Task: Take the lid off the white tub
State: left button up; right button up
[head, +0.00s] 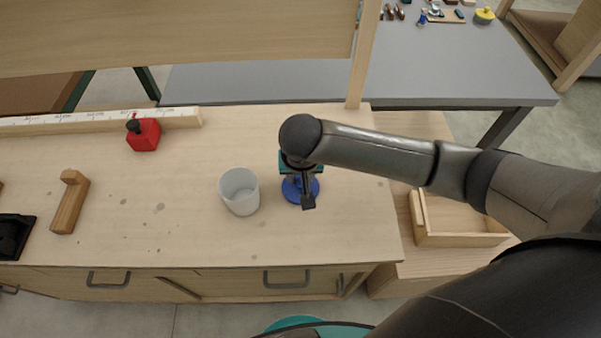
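The white tub (240,197) stands upright on the wooden workbench, left of my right gripper. Its top looks open, with no lid on it. A round blue lid-like piece (290,194) is to the right of the tub, directly under my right gripper (307,203). The gripper points down over the blue piece and hides part of it. I cannot tell whether the fingers are closed on it, or whether it rests on the bench. My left gripper is not in view.
A red block-like item with a dark top (144,135) stands near a white measuring strip (90,121) at the back. A wooden piece (70,202) and a black tray (13,235) are at left. An open wooden box (460,238) is at right.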

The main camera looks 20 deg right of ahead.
jog(key=o, duration=0.4)
jog(key=shift+c, duration=0.2)
jog(key=shift+r, duration=0.1)
jog(key=p+v, duration=0.3)
jog(key=v, duration=0.9)
